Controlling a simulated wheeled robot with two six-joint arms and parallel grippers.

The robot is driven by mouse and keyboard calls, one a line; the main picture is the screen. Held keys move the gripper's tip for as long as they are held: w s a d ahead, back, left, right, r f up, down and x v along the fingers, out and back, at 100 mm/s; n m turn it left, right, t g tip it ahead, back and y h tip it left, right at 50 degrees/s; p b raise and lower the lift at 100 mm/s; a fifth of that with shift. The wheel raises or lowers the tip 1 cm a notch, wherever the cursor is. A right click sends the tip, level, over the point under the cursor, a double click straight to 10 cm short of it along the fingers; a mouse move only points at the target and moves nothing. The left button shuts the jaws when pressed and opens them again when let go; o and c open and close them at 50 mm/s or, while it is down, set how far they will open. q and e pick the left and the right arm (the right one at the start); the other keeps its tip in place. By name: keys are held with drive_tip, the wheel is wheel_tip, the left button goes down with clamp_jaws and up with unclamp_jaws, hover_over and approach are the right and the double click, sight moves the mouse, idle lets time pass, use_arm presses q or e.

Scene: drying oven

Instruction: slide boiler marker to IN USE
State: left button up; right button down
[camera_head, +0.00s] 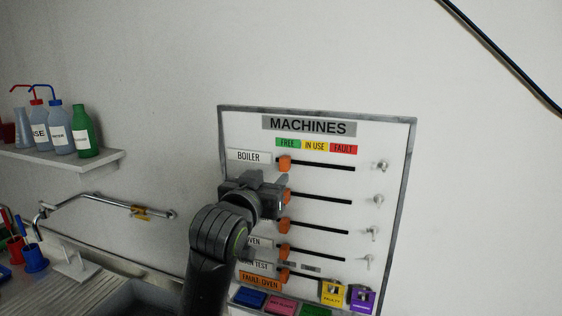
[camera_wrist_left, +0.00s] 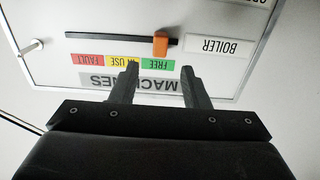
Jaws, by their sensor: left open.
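The MACHINES board (camera_head: 335,125) hangs on the wall. Its top row has a BOILER label (camera_head: 248,156) and an orange boiler marker (camera_head: 285,164) at the left end of a black slot, below the green FREE label (camera_head: 287,143). The yellow IN USE label (camera_head: 315,146) is to the right. My left gripper (camera_head: 269,181) is open and empty, just below the boiler marker in the head view. In the left wrist view, upside down, the boiler marker (camera_wrist_left: 160,44) shows beyond the gap between the open fingertips (camera_wrist_left: 160,70). My right gripper is not in view.
Several orange markers, including one in the second row (camera_head: 288,197), sit on the slots below, partly behind my arm. Metal hooks (camera_head: 380,167) line the board's right side. A bottle shelf (camera_head: 60,160) and a tap (camera_head: 100,201) are at left.

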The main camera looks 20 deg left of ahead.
sight(283, 165)
use_arm(q)
drive_tip(key=w+p, duration=0.2)
drive_tip(key=w, duration=0.4)
drive_tip(key=shift+w+d+r, duration=0.1)
drive_tip(key=shift+w, duration=0.75)
clamp_jaws()
